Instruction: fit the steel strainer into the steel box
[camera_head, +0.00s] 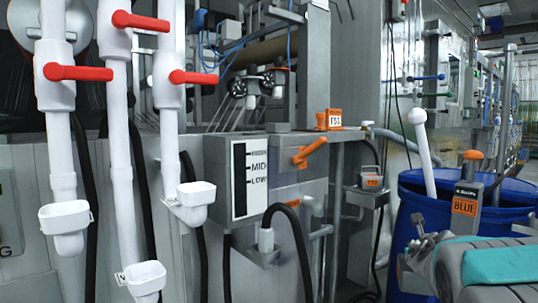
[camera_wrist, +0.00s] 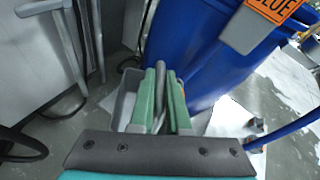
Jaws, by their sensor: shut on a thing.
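My gripper (camera_wrist: 165,84) shows green fingers in the wrist view, closed around a narrow grey piece. That piece may be part of the steel strainer, but its shape is mostly hidden. In the head view my gripper (camera_head: 421,246) is at the lower right, in front of the blue drum. A steel box (camera_head: 297,190) with an orange handle stands mid-frame, left of and apart from my gripper. A white level plate marked MID and LOW is on its left. Its inside cannot be seen.
The blue drum (camera_head: 408,220) has a white rod and a BLUE tag (camera_head: 465,206); it also fills the wrist view's upper middle (camera_wrist: 190,45). White pipes with red valves (camera_head: 60,110) stand left. Black hoses (camera_head: 298,250) hang below the box.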

